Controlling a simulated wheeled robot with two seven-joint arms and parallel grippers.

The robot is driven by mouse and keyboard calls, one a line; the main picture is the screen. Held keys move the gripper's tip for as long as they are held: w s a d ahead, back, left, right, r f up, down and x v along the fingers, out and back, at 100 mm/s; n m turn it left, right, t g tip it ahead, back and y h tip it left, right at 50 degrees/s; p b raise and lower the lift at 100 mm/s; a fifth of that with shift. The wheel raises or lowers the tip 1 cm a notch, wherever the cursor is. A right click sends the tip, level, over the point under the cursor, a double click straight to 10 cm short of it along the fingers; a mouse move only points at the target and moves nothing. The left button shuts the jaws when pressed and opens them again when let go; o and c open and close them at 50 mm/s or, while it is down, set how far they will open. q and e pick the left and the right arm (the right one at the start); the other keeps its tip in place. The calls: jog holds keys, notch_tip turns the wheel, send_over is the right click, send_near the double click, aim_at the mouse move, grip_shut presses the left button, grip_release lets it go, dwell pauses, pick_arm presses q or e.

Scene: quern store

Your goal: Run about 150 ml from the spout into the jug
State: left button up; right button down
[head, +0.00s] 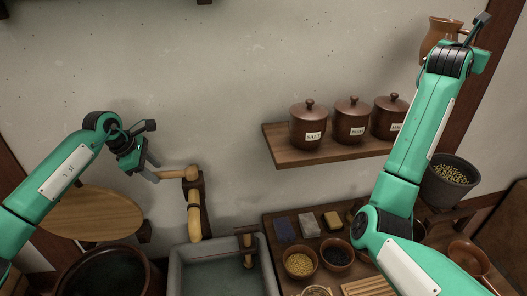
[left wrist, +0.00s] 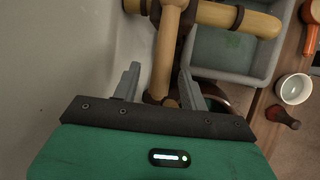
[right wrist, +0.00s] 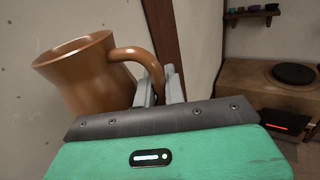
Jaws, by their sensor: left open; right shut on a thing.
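The brown jug (head: 440,36) is high at the far right of the head view, away from the spout. My right gripper (right wrist: 160,88) is shut on its handle, and the jug (right wrist: 88,78) looks roughly upright in the head view. Its inside is hidden. The bamboo spout (head: 194,218) points down over the stone basin; I see no stream from it. Its wooden lever (head: 173,174) sticks out left. My left gripper (head: 150,168) is open at the lever's end. In the left wrist view, the lever (left wrist: 167,55) lies between the open fingers; I see no contact.
The grey stone basin (head: 180,262) stands below the spout, with a small wooden tap (head: 246,242) at its rim. A shelf (head: 290,157) with lidded pots is on the wall between my arms. Bowls of grain (head: 300,262) stand right of the basin. A round wooden board (head: 95,212) lies left.

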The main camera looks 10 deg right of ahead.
pick_arm(q)
jog(key=shift+d+f, duration=0.35)
jog(key=shift+f, duration=0.3)
jog(key=shift+w+f, duration=0.1)
jog(key=shift+f, duration=0.05)
pick_arm(e)
jog(key=shift+s+r, duration=0.15)
jog(key=shift+r, duration=0.35)
pick_arm(q)
jog(key=shift+c, duration=0.4)
grip_shut()
